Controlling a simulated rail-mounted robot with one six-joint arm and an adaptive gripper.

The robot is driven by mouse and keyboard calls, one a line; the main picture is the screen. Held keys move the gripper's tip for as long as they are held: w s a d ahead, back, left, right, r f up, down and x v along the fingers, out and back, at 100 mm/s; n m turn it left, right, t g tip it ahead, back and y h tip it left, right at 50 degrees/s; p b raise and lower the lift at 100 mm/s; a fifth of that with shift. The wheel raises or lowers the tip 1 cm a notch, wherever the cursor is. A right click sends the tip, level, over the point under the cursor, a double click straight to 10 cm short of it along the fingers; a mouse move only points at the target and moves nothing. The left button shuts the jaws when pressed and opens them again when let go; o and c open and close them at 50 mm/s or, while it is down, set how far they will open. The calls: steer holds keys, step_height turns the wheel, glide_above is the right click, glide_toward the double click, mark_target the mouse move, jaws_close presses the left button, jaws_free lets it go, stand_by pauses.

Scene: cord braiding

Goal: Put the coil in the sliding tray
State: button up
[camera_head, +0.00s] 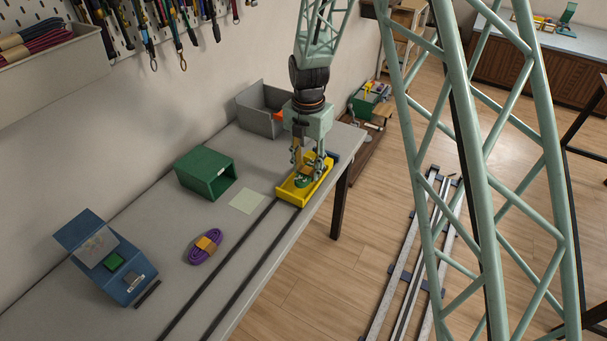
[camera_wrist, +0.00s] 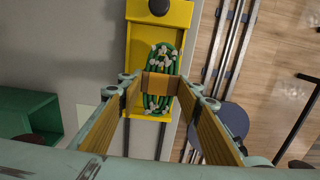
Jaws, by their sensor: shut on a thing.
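The green coil (camera_wrist: 161,102), flecked with white and wrapped by a brown band, is between the fingers of my gripper (camera_wrist: 160,84), which is shut on it. In the head view my gripper (camera_head: 308,164) points down over the yellow sliding tray (camera_head: 285,195). The coil is within the tray's outline in the wrist view, over its yellow floor (camera_wrist: 137,48). I cannot tell whether its underside touches the floor. In the head view the coil (camera_head: 303,182) is partly hidden by the fingers.
Dark rails (camera_head: 232,262) run along the table from the tray. A purple coil (camera_head: 205,247) with an orange band, a blue box (camera_head: 122,287), a green open box (camera_head: 203,170) and a grey bin (camera_head: 257,115) stand on the table. A pale square (camera_head: 247,201) lies beside the tray.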

mark_target(304, 169)
steer(key=shift+w+a, duration=0.3)
steer(key=shift+w+a+f, duration=0.1)
steer(key=shift+w+a, duration=0.2)
steer(key=shift+a, duration=0.1)
steer(key=shift+d+f+b, duration=0.1)
steer(key=shift+f+b, duration=0.25)
steer(key=shift+f, duration=1.35)
steer(key=shift+f, duration=0.15)
steer(key=o, duration=0.9)
